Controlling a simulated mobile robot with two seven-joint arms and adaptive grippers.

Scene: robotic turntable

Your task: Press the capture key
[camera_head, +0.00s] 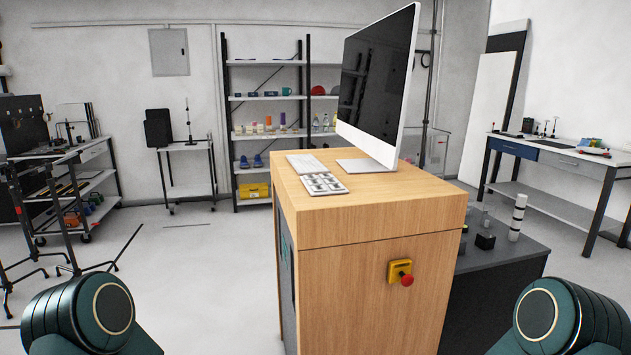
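A small light-coloured key pad (323,184) with several grey keys lies on the top of the wooden cabinet (375,270), near its left edge. The markings on the keys are too small to read, so I cannot tell which one is the capture key. A white keyboard (305,164) lies behind the pad. A large monitor (375,85) with a dark screen stands on the cabinet to the right of both. My two dark green arm links show at the bottom corners, well apart from the pad. Neither gripper is in view.
A red emergency button on a yellow box (401,273) sits on the cabinet's front. A dark low platform (500,255) with a white-and-black post adjoins the cabinet's right. A shelf rack (270,97) stands behind; a workbench (560,160) is at right. Floor left of the cabinet is clear.

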